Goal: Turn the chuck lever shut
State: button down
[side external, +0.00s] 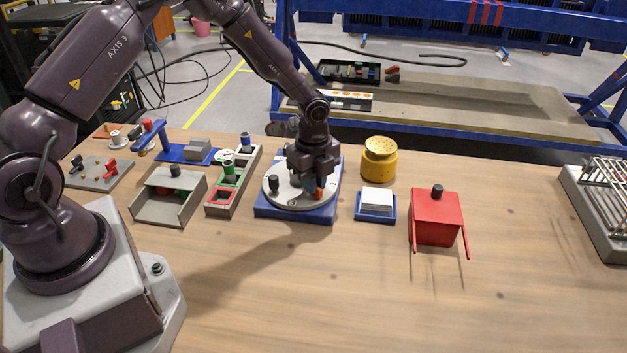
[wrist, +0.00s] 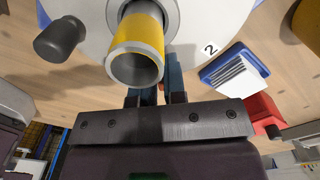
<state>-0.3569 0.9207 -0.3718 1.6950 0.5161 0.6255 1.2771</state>
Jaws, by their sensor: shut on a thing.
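The rotary jig has a pale round plate (side external: 290,200) on a blue base (side external: 283,213). A dark knob (side external: 273,183) stands on the plate; it also shows in the wrist view (wrist: 60,40). My gripper (side external: 313,190) is low over the plate's right part, pointing down. It is shut on the chuck lever (side external: 320,194), of which only a small orange-red bit shows by the fingers. In the wrist view the fingers (wrist: 156,92) are close together, partly behind a yellow cylinder (wrist: 138,42) with a grey tube end. The cylinder hides most of the lever. A "2" label (wrist: 210,48) is on the plate.
Right of the jig are a blue tray of white cards (side external: 376,205), a yellow round container (side external: 380,160) and a red box on legs (side external: 435,217). Left are a grey tray (side external: 165,205) and a slotted block (side external: 233,180). The front of the table is clear.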

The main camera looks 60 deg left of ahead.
jog(key=c, duration=1.2)
grip_release()
notch_tip(320, 180, up, 13)
